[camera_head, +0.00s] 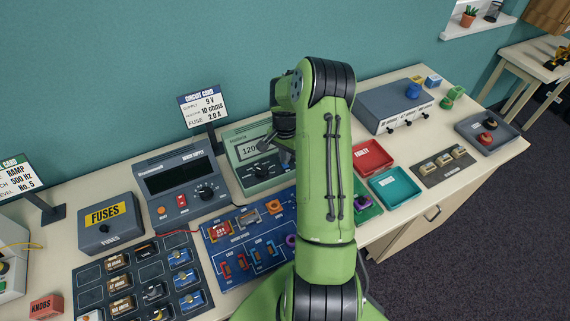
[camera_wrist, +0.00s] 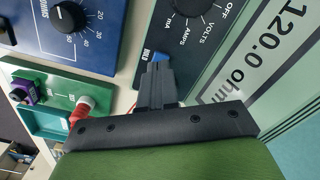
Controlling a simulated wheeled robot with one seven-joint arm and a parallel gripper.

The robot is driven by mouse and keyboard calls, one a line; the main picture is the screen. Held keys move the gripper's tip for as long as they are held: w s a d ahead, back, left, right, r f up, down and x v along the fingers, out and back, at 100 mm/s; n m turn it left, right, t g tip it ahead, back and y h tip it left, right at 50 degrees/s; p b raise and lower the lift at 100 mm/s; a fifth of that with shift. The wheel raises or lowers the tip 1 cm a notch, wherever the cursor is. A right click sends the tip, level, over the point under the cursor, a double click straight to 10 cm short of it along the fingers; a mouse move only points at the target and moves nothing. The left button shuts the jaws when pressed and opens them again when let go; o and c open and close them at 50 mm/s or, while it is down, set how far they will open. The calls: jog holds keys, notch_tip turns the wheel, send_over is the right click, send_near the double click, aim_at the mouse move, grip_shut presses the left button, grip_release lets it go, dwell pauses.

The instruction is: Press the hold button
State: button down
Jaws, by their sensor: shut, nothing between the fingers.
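The meter (camera_head: 246,151) is a green case with a dark face, a dial and a lit display, standing at the back middle of the table. In the wrist view its display (camera_wrist: 270,50) reads 120.0 ohm and its dial (camera_wrist: 190,12) is marked OFF, VOLTS and AMPS. The blue hold button (camera_wrist: 160,56) sits by the word HOLD at the face's edge, partly hidden by my fingertips. My gripper (camera_wrist: 156,72) is shut and empty, its tips right at the button. I cannot tell whether they touch or press it. The button cannot be made out in the head view.
A dark power supply (camera_head: 180,182) stands left of the meter, with a blue circuit board (camera_head: 228,275) in front. A circuit card sign (camera_head: 201,105) stands behind. Right of my arm are a red tray (camera_head: 373,158), a teal tray (camera_head: 394,187) and a grey box (camera_head: 392,100).

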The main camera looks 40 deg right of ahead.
jog(key=shift+f+b, duration=0.7)
jog(key=shift+f, duration=0.2)
dwell(0.5)
notch_tip(320, 180, up, 10)
jog(key=p, duration=0.6)
dwell(0.4)
dwell(0.3)
